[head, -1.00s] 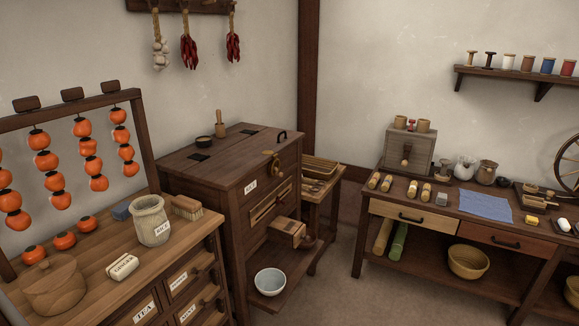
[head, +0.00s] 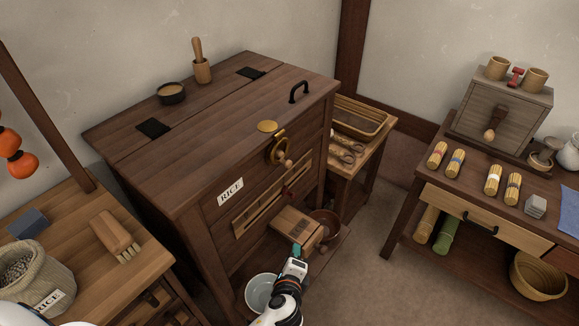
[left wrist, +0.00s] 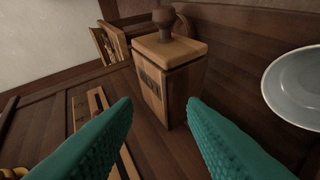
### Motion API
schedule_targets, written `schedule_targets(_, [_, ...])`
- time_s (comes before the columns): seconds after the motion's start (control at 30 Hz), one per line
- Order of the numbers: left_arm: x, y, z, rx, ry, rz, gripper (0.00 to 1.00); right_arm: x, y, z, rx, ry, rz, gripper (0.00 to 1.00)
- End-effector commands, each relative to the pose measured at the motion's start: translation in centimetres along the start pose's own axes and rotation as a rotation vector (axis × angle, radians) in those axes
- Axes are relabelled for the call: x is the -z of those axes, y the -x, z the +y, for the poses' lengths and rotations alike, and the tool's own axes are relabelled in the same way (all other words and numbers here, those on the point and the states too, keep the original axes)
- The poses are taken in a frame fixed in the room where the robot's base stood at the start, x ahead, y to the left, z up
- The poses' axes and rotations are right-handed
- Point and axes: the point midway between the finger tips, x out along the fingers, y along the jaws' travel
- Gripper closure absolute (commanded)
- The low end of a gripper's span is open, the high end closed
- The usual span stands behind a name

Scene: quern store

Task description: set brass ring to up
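The brass ring (head: 277,149) is on the upper front of the dark wooden rice chest (head: 230,125), just below the lid edge, with a small wooden knob at its lower right. A flat brass disc (head: 267,126) lies on the top above it. In the left wrist view a sliver of yellow brass (left wrist: 14,173) shows at the bottom left corner. My right gripper is not in view.
A pale bowl (head: 261,292) sits low beside my left gripper, on the chest's lower shelf. A counter (head: 60,240) with a brush and rice sack is at left.

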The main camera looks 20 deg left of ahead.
Motion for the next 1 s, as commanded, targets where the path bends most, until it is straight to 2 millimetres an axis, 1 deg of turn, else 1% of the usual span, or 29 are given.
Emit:
schedule_targets(0.03, [1.2, 1.0, 4.4, -0.093, -0.067, 0.062, 0.62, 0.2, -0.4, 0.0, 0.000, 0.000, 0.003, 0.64])
schedule_targets(0.1, [3.2, 2.6, 9.3, -0.190, -0.153, 0.156, 0.62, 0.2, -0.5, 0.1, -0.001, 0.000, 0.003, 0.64])
schedule_targets(0.2, [5.5, 5.0, 14.0, -0.277, -0.227, 0.267, 0.62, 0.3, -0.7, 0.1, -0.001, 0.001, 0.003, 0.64])
schedule_targets(0.3, [6.9, 6.4, 16.4, -0.317, -0.264, 0.334, 0.62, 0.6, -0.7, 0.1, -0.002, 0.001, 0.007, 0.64])
schedule_targets(0.37, [7.3, 6.6, 17.0, -0.326, -0.273, 0.352, 0.62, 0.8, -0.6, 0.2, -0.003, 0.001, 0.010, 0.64])
schedule_targets(0.47, [7.7, 5.9, 17.7, -0.331, -0.278, 0.360, 0.62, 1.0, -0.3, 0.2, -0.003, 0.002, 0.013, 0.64])
schedule_targets(0.57, [8.3, 4.5, 18.4, -0.330, -0.278, 0.361, 0.62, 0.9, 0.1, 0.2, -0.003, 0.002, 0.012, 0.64])
schedule_targets(0.8, [9.7, 0.1, 20.1, -0.329, -0.277, 0.359, 0.62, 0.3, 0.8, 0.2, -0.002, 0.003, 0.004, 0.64])
schedule_targets(1.0, [10.5, -2.6, 21.0, -0.328, -0.277, 0.357, 0.62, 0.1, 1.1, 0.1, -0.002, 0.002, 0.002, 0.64])
